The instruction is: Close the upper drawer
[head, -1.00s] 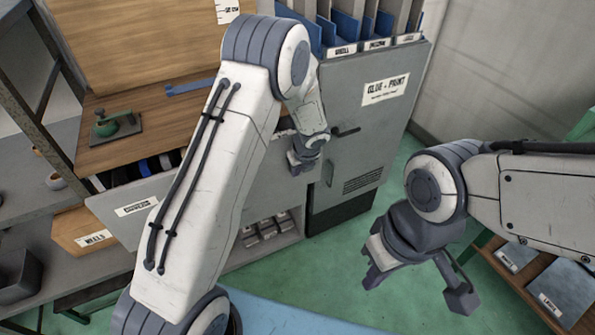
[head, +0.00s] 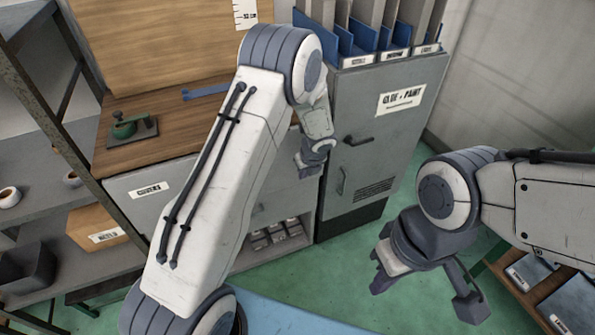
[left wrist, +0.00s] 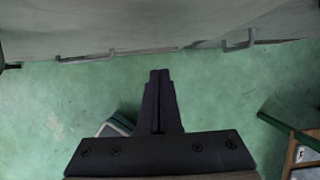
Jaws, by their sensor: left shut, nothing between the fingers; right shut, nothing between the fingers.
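The upper drawer (head: 153,190) is the grey, labelled front just below the wooden worktop. Its front looks flush with the cabinet in the head view, with no contents showing; my left arm covers its right part. My left gripper (head: 311,168) is at the right end of the drawer fronts, near the grey cabinet. It is shut and empty, as the left wrist view shows (left wrist: 160,74). There, a grey front (left wrist: 180,25) with handles lies ahead of the fingertips, with a strip of floor between in the picture. My right gripper (head: 380,278) is shut and empty over the floor.
A grey cabinet (head: 378,140) with a handle stands to the right. A shelf with a wooden box (head: 98,228) is at left. Green floor (head: 345,243) is open between my arms.

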